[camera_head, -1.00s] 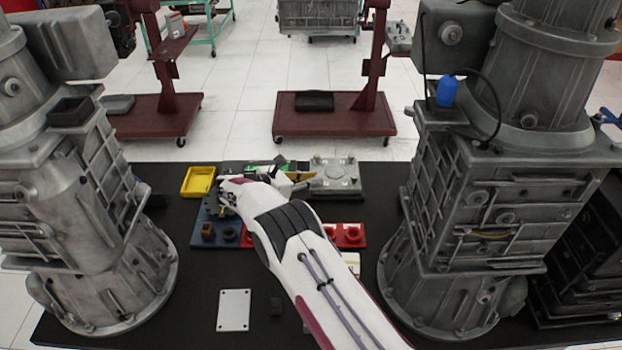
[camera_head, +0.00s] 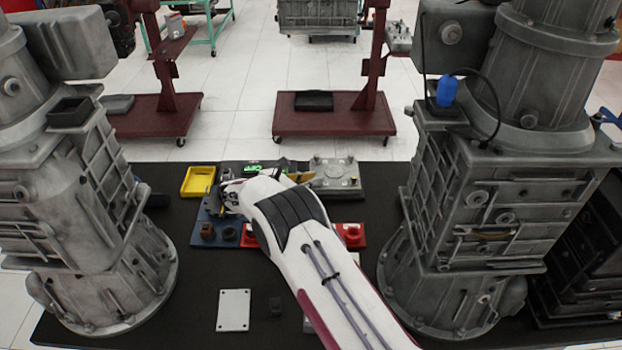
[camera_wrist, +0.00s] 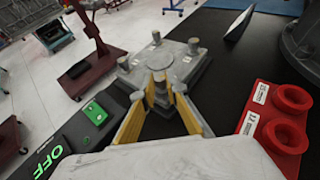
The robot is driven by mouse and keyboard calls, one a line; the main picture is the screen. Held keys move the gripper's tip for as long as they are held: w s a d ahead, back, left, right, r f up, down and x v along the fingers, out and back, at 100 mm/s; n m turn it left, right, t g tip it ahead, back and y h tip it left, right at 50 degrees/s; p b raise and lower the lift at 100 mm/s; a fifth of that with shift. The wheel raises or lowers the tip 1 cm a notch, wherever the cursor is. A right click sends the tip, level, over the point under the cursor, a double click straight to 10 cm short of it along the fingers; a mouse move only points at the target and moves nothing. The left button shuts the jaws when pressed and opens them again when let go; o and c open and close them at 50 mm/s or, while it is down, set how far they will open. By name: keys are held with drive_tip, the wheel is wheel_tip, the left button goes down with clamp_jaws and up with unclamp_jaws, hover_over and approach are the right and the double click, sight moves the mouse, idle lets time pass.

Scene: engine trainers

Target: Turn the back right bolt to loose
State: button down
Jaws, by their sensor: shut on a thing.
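The grey metal plate with upright bolts (camera_head: 337,187) sits at the back middle of the black table, right of my gripper (camera_head: 308,178). In the wrist view my gripper (camera_wrist: 160,92) has its yellow fingers shut around a bolt (camera_wrist: 159,76) at the plate's near corner. Other bolts stand free: one far left (camera_wrist: 157,37), one far right (camera_wrist: 193,45), one near left (camera_wrist: 122,63). From the head view, the held bolt seems to be at the plate's left front. My arm and fingers partly hide it, and its turn angle cannot be read.
A red block with round sockets (camera_wrist: 287,130) lies in front of the plate. A green display reading OFF (camera_wrist: 47,162) is at the wrist view's left. A yellow tray (camera_head: 198,182) is at the back left. Two tall grey gearbox housings (camera_head: 75,190) (camera_head: 490,190) flank the table.

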drive_tip(key=shift+s+d+n+t+y, duration=0.15)
drive_tip(key=shift+d+n+t+y, duration=0.05)
drive_tip(key=shift+n+t+y, duration=0.45)
drive_tip(key=shift+s+d+n+t+y, duration=0.15)
drive_tip(key=shift+n+t+y, duration=0.3)
drive_tip(key=shift+n+y, duration=0.3)
drive_tip(key=shift+d+n+t+y, duration=0.15)
drive_tip(key=shift+n+t+y, duration=0.25)
drive_tip(key=shift+n+y, duration=0.35)
drive_tip(key=shift+s+d+n+t+y, duration=0.1)
drive_tip(key=shift+d+n+t+y, duration=0.15)
drive_tip(key=shift+n+y, duration=0.85)
drive_tip(key=shift+d+n+t+y, duration=0.15)
drive_tip(key=shift+n+t+y, duration=0.2)
drive_tip(key=shift+n+y, duration=1.2)
drive_tip(key=shift+y, duration=0.2)
drive_tip(key=c, duration=2)
unclamp_jaws()
drive_tip(key=shift+s, duration=0.1)
